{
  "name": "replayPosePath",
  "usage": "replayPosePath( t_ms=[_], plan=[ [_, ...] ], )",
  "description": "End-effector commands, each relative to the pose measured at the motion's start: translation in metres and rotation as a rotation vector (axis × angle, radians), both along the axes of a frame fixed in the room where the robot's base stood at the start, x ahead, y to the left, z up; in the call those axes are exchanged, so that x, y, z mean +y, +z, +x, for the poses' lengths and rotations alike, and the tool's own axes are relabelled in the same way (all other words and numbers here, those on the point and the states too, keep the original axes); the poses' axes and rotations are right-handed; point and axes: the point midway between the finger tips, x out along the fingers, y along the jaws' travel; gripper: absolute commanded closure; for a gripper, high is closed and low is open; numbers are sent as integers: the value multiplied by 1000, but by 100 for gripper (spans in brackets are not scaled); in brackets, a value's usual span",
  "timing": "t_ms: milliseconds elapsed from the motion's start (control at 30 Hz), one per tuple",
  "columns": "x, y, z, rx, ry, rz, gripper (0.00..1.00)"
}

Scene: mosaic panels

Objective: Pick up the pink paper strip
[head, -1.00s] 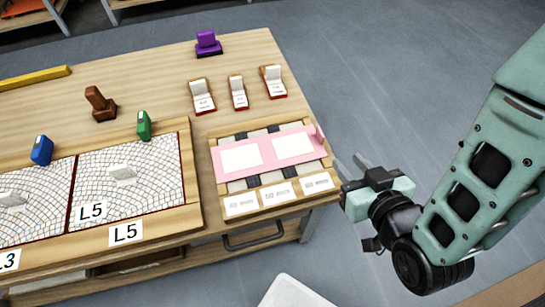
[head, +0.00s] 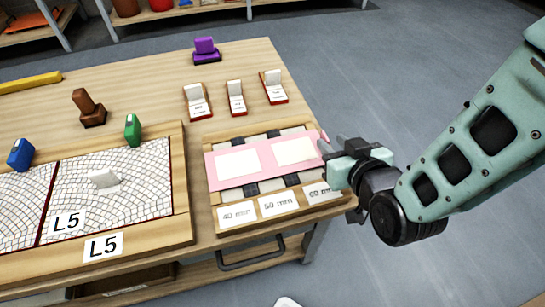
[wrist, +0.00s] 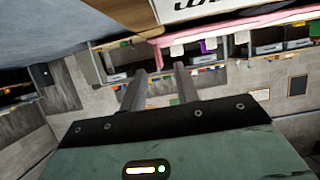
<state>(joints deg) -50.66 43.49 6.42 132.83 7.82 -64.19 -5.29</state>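The pink paper strip (head: 240,179) lies across a small wooden tray (head: 268,209) at the table's right edge, with two white rectangles on it. Its right end, with a small raised tab, is beside my gripper. My gripper (head: 332,144) is at the tray's right side, its fingers pointing left toward that end. In the wrist view my gripper (wrist: 160,68) is open, with a gap between its two fingers. The pink strip (wrist: 240,24) shows there as a band beyond the fingertips. I see nothing held; contact with the strip cannot be told.
Cards marked 40 mm (head: 237,214), 50 mm and 60 mm lie along the tray's front. Small red-based holders (head: 236,98) and a purple stamp (head: 206,50) stand behind. A framed mosaic panel (head: 115,185) is to the left. Floor right of the table is clear.

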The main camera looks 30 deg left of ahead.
Motion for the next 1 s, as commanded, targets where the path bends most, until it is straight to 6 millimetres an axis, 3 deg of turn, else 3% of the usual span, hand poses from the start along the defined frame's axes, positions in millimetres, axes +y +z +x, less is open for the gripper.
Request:
replayPosePath(
  t_ms=[200,467,600,1000],
  plan=[
    [19,-12,16,-1,0,1,69],
    [21,-12,17,0,0,0,69],
    [21,-12,17,0,0,0,100],
    [21,-5,17,-1,0,2,100]
  ],
)
